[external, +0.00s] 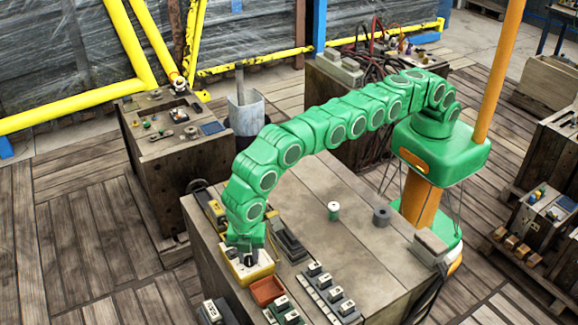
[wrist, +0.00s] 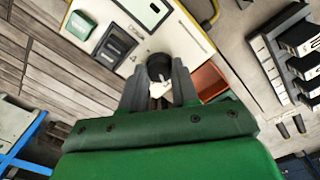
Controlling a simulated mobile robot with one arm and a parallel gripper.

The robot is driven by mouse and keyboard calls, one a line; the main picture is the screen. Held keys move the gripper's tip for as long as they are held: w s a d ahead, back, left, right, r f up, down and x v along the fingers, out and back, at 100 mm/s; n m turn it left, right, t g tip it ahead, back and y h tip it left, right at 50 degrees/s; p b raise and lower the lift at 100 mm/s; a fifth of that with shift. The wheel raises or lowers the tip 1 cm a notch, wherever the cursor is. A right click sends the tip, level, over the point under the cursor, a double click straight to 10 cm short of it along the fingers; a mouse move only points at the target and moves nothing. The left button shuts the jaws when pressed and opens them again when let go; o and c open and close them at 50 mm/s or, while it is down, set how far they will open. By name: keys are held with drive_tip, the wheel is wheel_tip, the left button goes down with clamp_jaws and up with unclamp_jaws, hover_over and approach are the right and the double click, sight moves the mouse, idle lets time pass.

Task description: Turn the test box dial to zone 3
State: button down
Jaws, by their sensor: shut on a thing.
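The test box (external: 243,275) has a cream face and yellow edges, and sits near the left front edge of the workbench. In the wrist view its face (wrist: 185,40) fills the upper middle, with a small display, a dark square fitting and small markings. The dark round dial (wrist: 159,66) lies between my fingertips. My gripper (wrist: 158,84) is shut on the dial from above, one finger on each side. A small white patch shows between the fingers. The fingers hide part of the dial and its scale, so I cannot read the zone it points to.
A red-brown tray (external: 267,291) lies right beside the test box. Dark blocks (external: 289,243) and rows of small switch-like units (external: 330,292) stand nearby. A green-and-white cylinder (external: 333,210) and a grey cylinder (external: 381,215) stand farther back.

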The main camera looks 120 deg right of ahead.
drive_tip(key=m, duration=0.3)
drive_tip(key=shift+a+m, duration=0.1)
drive_tip(key=shift+m, duration=0.3)
drive_tip(key=m, duration=0.8)
drive_tip(key=shift+m, duration=2.3)
drive_tip(key=c, duration=0.8)
unclamp_jaws()
drive_tip(key=shift+c, duration=0.2)
